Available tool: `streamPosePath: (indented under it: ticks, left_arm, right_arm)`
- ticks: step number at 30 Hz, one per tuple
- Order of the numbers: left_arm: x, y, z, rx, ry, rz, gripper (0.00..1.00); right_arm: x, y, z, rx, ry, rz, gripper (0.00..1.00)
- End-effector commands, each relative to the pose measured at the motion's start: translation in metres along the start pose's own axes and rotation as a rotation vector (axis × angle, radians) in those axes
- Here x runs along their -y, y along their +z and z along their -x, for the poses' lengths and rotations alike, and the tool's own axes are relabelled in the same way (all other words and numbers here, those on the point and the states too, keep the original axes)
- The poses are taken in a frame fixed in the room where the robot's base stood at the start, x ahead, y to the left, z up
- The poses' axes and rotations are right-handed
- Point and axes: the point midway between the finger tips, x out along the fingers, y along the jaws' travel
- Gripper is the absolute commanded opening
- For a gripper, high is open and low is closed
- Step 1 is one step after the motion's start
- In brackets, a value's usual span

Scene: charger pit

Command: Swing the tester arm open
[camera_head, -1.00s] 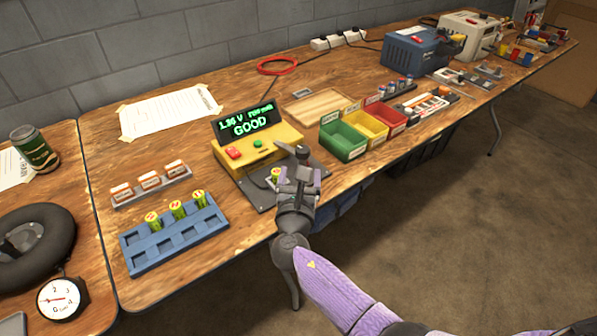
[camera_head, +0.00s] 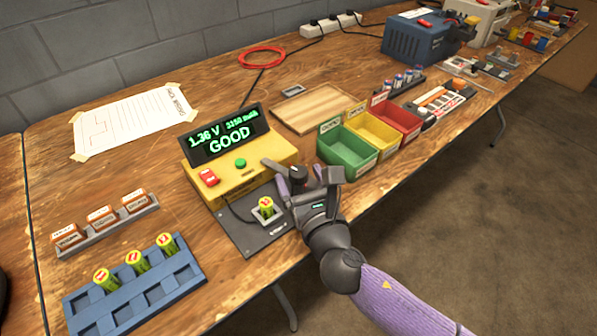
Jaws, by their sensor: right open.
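The yellow tester (camera_head: 225,180) stands on a dark base plate, its green display (camera_head: 226,137) reading GOOD and 1.36 V. A green-yellow battery (camera_head: 266,206) stands upright in the small cradle on the base plate. The dark tester arm (camera_head: 273,165) shows at the tester's right end, pointing toward my right gripper and partly hidden by it; it is not over the battery. My right gripper (camera_head: 304,184) is open, right of the battery and close to the arm's end. I cannot tell whether it touches the arm. My left gripper is out of view.
A blue rack (camera_head: 135,290) with several batteries is front left, below a grey tray (camera_head: 105,225) of orange-white blocks. A wooden board (camera_head: 312,108) lies behind.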

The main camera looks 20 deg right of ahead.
Motion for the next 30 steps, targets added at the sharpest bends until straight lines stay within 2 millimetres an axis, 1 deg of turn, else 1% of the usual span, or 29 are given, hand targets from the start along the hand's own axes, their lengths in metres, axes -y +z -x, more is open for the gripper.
streamPosePath:
  ticks: [2, 5, 13, 25, 30]
  left_arm:
    - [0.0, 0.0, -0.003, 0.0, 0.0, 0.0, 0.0]
    - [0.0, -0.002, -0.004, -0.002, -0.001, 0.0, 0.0]
    - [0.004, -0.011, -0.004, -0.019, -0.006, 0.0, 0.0]
    - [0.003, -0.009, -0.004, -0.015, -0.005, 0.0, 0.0]
    - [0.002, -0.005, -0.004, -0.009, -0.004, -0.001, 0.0]
  right_arm:
    - [0.0, -0.001, -0.009, 0.001, -0.001, 0.001, 0.84]
    - [0.0, 0.0, -0.015, 0.001, -0.001, 0.0, 0.84]
    - [0.0, 0.0, -0.016, 0.0, -0.001, 0.0, 0.84]
    - [0.0, 0.0, -0.016, 0.0, -0.002, 0.0, 0.0]
    - [0.0, 0.0, -0.016, 0.0, -0.001, 0.0, 0.0]
